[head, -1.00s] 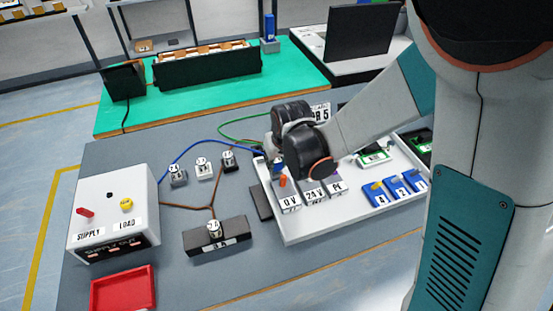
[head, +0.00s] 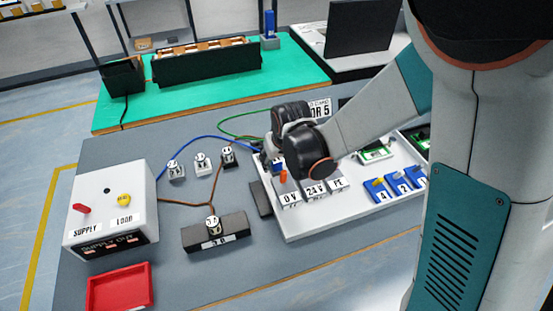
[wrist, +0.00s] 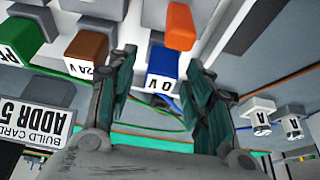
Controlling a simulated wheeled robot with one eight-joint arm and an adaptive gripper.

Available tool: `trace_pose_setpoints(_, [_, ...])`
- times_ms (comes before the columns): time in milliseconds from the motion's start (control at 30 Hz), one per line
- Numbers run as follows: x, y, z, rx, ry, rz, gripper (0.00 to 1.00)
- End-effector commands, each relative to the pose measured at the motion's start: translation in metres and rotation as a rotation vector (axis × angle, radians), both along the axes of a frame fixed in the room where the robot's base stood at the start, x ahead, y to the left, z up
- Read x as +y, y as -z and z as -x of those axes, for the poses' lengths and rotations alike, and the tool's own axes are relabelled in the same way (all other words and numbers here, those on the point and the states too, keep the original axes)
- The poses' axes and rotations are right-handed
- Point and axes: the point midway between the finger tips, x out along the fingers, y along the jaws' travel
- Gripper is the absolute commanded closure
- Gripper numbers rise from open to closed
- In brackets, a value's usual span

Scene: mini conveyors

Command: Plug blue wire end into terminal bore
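The 24 V terminal (head: 315,189) and PE terminal (head: 338,183) stand beside the 0 V terminal. A green wire (head: 225,118) curves behind. Labelled clips (head: 201,165), a black block (head: 204,236), a supply box (head: 103,210) and a red tray (head: 118,288) occupy the left.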

Motion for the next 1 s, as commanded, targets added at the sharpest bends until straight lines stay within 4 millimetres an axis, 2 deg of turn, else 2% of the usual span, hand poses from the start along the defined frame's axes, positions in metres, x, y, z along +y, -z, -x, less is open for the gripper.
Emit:
trace_pose_setpoints(367, [-0.001,-0.005,0.002,0.000,0.000,0.000,0.52])
trace_pose_setpoints(800, [-0.006,-0.053,0.021,0.000,0.000,0.000,0.52])
trace_pose_setpoints(1000, [-0.008,-0.067,0.027,0.000,-0.001,0.000,0.52])
